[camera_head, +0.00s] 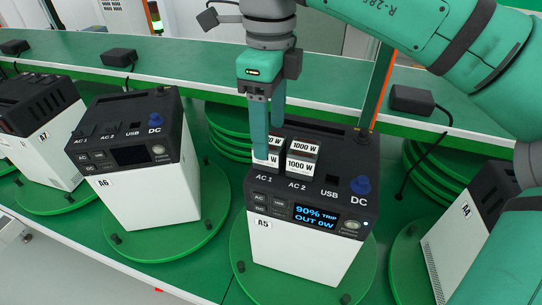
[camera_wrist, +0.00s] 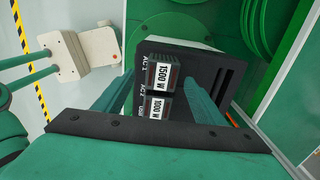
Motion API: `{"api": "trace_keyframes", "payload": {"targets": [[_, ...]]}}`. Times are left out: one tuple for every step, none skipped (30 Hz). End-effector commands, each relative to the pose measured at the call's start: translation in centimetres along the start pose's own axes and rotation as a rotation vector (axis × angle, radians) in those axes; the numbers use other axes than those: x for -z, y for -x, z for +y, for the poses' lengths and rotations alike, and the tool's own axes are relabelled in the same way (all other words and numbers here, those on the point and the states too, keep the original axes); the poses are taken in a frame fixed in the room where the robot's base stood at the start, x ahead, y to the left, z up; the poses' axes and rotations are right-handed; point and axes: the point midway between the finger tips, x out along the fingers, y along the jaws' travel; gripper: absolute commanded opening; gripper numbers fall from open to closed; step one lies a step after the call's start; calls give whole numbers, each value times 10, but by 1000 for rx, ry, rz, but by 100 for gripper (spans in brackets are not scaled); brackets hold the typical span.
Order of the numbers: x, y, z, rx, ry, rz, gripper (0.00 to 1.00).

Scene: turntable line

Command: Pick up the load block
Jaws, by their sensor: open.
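Two load blocks stand in the top of the A5 power station (camera_head: 300,250). The one at AC 1 (camera_head: 273,158) is partly hidden behind a finger in the head view; in the wrist view it reads 1500 W (camera_wrist: 163,76). The one at AC 2 reads 1000 W (camera_head: 300,166) and also shows in the wrist view (camera_wrist: 153,107). My gripper (camera_head: 270,142) is open and reaches down at the AC 1 block. In the wrist view its fingers (camera_wrist: 155,88) lie on either side of the blocks. Contact cannot be told.
A5 stands on a green turntable (camera_head: 241,262). The A6 station (camera_head: 140,195) is to the left, A4 (camera_head: 455,245) to the right behind my arm. A black adapter (camera_head: 412,101) with a cable lies on the shelf behind.

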Motion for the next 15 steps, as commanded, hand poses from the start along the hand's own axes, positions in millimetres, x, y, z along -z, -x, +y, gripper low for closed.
{"api": "trace_keyframes", "payload": {"targets": [[0,-8,0,-3,2,1,64],[0,-12,0,-3,2,1,64],[0,-18,-1,-3,2,1,64],[0,-22,-1,-2,3,1,64],[0,-26,-1,-2,3,1,64],[0,-32,-1,-3,2,0,64],[0,-35,-1,-3,2,1,64],[0,-37,-1,-2,1,1,64],[0,-39,-1,-1,1,1,64],[0,-40,-1,-1,1,1,64],[0,-40,-1,-1,0,1,64],[0,-40,-2,0,0,1,64],[0,-40,-2,0,0,0,64],[1,-40,-2,0,0,1,64],[1,-40,-2,0,0,1,64]]}}
